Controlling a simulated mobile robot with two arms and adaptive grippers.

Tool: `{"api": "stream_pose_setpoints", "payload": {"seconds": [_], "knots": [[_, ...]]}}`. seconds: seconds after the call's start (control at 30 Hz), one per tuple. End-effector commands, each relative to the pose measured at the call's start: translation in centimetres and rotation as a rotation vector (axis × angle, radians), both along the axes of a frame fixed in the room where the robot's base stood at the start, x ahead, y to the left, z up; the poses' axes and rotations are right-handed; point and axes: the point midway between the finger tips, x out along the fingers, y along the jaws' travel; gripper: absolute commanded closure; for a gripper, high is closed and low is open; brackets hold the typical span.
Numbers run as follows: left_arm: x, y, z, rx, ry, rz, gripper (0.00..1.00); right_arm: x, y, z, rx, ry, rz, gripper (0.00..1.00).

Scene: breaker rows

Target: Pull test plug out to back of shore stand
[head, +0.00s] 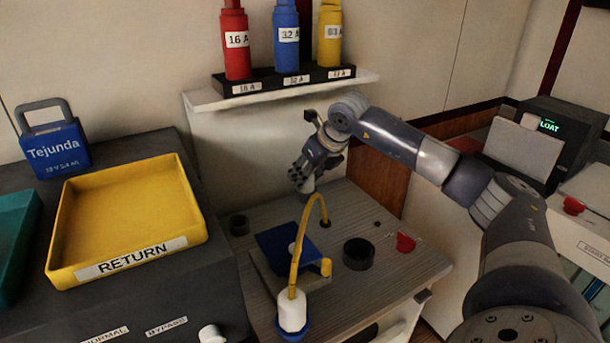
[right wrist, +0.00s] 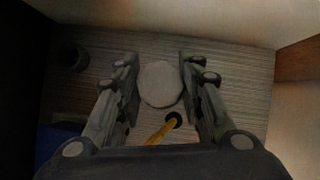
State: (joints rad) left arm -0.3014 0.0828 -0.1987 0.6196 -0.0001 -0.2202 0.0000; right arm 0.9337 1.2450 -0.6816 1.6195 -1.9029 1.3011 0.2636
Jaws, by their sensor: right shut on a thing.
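My right gripper (head: 303,180) reaches in from the right over the back of the grey, wood-grained stand (head: 422,270). In the right wrist view its fingers (right wrist: 160,88) are shut on a round, pale, flat-topped thing (right wrist: 160,72), which looks like the test plug. A yellow cable (head: 300,245) arches from a dark hole near the stand's middle to a white plug (head: 293,311) with a blue ring at the front. My left gripper is not in view.
A yellow RETURN tray (head: 190,225) is at left. A shelf (head: 205,103) holding red, blue and yellow plugs is above.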

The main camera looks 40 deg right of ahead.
Motion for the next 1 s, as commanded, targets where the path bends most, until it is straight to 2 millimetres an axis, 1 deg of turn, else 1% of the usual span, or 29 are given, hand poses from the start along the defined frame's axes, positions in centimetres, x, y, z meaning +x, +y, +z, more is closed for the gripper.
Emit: {"api": "stream_pose_setpoints", "payload": {"seconds": [0.03, 0.5, 1.0], "knots": [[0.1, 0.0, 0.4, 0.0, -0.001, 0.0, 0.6, 0.0, 0.0, 0.6, 0.0, -0.002, 0.0, 0.93], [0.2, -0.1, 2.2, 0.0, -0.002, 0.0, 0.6, 0.1, 0.0, 2.9, 0.0, -0.003, 0.0, 0.93], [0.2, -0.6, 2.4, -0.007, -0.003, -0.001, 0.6, 0.1, 0.2, 2.9, 0.0, -0.001, 0.008, 0.93]]}}
